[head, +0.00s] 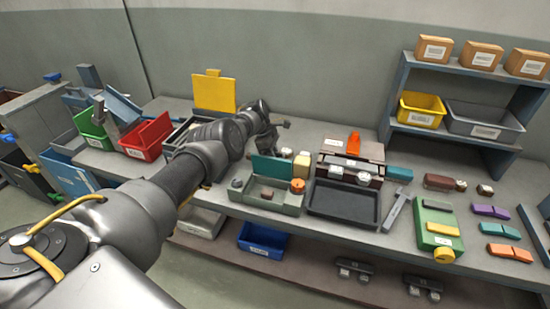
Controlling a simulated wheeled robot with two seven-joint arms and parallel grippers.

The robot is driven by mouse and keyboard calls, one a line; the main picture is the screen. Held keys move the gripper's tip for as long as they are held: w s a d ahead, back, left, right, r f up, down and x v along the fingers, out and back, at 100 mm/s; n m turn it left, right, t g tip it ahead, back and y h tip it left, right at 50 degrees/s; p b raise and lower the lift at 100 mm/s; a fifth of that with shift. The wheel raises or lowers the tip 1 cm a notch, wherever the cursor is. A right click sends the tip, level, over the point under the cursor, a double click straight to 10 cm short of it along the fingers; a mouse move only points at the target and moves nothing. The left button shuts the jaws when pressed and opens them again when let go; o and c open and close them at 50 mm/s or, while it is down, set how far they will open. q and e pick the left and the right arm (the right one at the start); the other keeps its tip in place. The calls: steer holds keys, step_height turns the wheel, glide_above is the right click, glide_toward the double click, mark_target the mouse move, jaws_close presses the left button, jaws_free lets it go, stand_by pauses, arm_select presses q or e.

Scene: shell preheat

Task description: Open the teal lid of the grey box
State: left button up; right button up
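The grey box (286,205) stands near the front edge of the bench, left of a black tray. Its teal lid (268,166) stands upright along the back of the box, so the inside shows. A small grey-brown item and an orange round item (297,186) show at the box. My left arm reaches in from the lower left. My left gripper (281,125) is small and dark, above and behind the lid and apart from it as far as I can see. Its finger gap is too small to make out. My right gripper is not in view.
A black tray (318,212) lies right of the box. A second box with an upright yellow lid (214,92) stands behind my arm, near a red bin (157,130). A green device (434,212) and small coloured parts lie at the right. A shelf (463,69) stands at the back right.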

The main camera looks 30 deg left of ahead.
arm_select(q)
steer(key=shift+r, duration=0.25)
steer(key=p+v, duration=0.4)
steer(key=v, duration=0.6)
steer(key=shift+r, duration=0.15)
steer(key=shift+a, duration=0.2)
